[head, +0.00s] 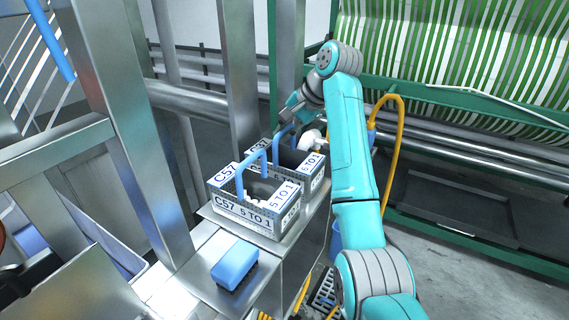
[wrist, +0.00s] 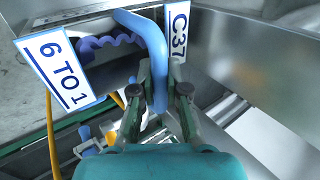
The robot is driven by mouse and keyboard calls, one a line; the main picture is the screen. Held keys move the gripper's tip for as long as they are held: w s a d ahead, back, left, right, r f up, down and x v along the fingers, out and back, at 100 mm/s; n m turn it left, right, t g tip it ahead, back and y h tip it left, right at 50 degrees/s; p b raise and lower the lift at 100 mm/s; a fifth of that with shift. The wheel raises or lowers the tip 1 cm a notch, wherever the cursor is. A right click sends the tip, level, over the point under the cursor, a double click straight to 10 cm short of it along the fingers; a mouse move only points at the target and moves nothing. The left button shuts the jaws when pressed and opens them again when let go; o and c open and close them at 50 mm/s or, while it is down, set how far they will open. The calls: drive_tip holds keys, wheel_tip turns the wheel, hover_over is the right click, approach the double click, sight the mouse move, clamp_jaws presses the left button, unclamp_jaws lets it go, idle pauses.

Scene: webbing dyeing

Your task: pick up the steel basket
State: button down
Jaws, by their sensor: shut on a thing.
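Two steel baskets with blue loop handles and white printed labels stand one behind the other on a steel ledge in the head view. The front basket (head: 252,222) holds small white items. The rear basket (head: 316,178) is dark inside and partly hidden by the front one. In the wrist view my gripper (wrist: 160,85) is shut on the blue handle (wrist: 152,42) of a basket, with one finger on each side. That basket's label (wrist: 58,70) and a blue wavy strip inside it show there. The gripper's position in the head view suggests it is the rear basket.
A blue block with a dark underside (head: 235,265) lies on the ledge (head: 205,252) in front of the baskets. Steel posts (head: 130,130) stand close on the left. A green frame with striped webbing (head: 470,50) and a yellow hose (head: 400,130) are on the right.

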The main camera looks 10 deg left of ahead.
drive_tip(key=shift+r, duration=0.15)
wheel_tip(320, 180, up, 10)
drive_tip(key=shift+f, duration=0.1)
idle(0.4)
